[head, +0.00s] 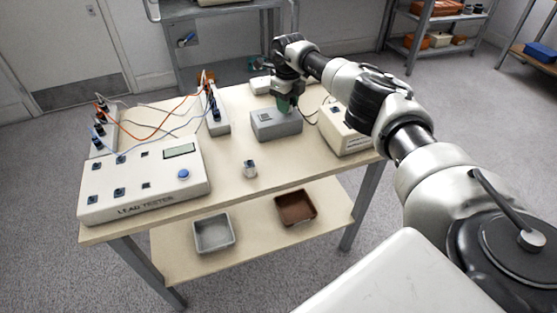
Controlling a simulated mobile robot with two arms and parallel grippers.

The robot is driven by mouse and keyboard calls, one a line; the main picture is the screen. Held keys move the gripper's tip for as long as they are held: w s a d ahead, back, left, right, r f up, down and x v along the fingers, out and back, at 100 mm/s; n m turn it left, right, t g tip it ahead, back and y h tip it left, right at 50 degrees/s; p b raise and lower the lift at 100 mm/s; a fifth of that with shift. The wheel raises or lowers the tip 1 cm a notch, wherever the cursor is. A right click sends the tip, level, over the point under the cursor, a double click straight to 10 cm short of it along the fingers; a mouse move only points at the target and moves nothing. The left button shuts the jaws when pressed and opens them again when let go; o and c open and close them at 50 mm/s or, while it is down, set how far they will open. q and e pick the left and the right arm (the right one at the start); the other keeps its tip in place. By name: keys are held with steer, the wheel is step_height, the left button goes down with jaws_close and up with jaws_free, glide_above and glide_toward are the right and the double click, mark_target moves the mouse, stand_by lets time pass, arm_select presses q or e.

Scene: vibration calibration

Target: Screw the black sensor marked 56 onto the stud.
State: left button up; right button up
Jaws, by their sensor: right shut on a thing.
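My right gripper (286,97) reaches in from the right and points down over the grey block (278,126) at the back of the table. It is shut on a small dark greenish piece (284,104) just at the block's top. Whether this piece touches the block, I cannot tell. I can read no 56 on it. The stud is not visible; the gripper and the piece cover part of the block's top. A small silver cylinder with a dark top (249,170) stands alone near the table's front middle. My left gripper is not in view.
The lead tester (146,182) fills the table's left. A cream box (344,130) is right of the block. A grey tray (213,233) and brown tray (296,207) are on the lower shelf.

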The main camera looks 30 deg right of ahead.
steer(key=shift+f, duration=0.1)
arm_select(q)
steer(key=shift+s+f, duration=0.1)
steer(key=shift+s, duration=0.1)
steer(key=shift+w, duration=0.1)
arm_select(e)
steer(key=shift+s+a+f, duration=0.1)
steer(key=shift+s+f, duration=0.05)
steer(key=shift+f, duration=0.05)
stand_by(0.5)
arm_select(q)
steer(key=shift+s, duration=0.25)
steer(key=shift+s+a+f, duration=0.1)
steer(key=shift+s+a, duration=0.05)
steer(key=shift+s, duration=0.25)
arm_select(e)
steer(key=shift+m, duration=0.3)
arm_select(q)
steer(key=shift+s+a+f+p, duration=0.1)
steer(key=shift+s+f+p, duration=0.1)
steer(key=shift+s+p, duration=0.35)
arm_select(e)
steer(key=shift+m, duration=0.4)
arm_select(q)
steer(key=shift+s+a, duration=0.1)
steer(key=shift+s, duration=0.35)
arm_select(e)
steer(key=shift+m, duration=0.3)
